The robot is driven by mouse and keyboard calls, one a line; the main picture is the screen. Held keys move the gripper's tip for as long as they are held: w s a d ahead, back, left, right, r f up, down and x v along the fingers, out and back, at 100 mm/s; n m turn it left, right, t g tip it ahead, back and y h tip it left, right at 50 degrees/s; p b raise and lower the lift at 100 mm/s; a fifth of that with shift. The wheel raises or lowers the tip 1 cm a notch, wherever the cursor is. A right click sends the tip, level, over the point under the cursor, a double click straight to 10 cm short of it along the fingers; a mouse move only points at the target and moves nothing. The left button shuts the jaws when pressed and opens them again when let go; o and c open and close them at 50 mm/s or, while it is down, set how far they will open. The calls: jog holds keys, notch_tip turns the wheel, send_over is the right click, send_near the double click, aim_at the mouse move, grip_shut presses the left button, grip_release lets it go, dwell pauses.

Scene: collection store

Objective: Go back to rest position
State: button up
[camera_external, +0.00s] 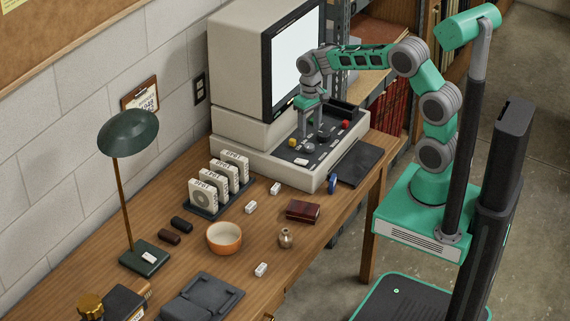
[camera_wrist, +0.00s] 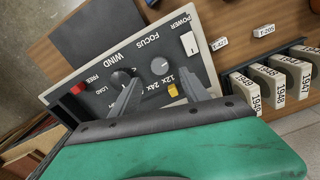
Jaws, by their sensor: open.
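My gripper (camera_external: 315,130) is open and empty, pointing down over the control panel (camera_external: 290,154) of the beige film reader (camera_external: 237,60). In the wrist view its two fingers (camera_wrist: 160,86) stand apart. They reach toward the black WIND knob (camera_wrist: 120,78) and the grey FOCUS knob (camera_wrist: 160,66); I cannot tell whether either finger touches. A yellow button (camera_wrist: 173,90), a red button (camera_wrist: 77,88) and a white POWER switch (camera_wrist: 189,43) also show on the panel. The reader's screen (camera_external: 296,55) is bright white.
Shelves (camera_external: 365,55) stand behind my arm. Open floor (camera_external: 529,75) lies at the right.

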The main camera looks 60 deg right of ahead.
jog(key=shift+r, duration=0.65)
jog(key=shift+w+f+n, duration=0.2)
jog(key=shift+f+n, duration=0.15)
jog(key=shift+n, duration=0.05)
jog(key=shift+n+g, duration=0.3)
jog(key=shift+g, duration=0.2)
jog(key=s+f, duration=0.1)
jog(key=s, duration=0.1)
jog(key=s+f, duration=0.4)
jog(key=s, duration=0.1)
jog(key=shift+a, duration=0.3)
jog(key=s+a+r+n+t, duration=0.1)
jog(key=s+r, duration=0.2)
jog(key=s, duration=0.3)
jog(key=s+a+r+t, duration=0.1)
jog(key=s+a+r, duration=0.1)
jog(key=s, duration=0.5)
notch_tip(320, 180, up, 7)
jog(key=w+a+t, duration=0.1)
jog(key=t, duration=0.1)
jog(key=shift+w+a+r+n+t, duration=0.2)
jog(key=shift+a+n+t, duration=0.1)
jog(key=shift+n, duration=0.1)
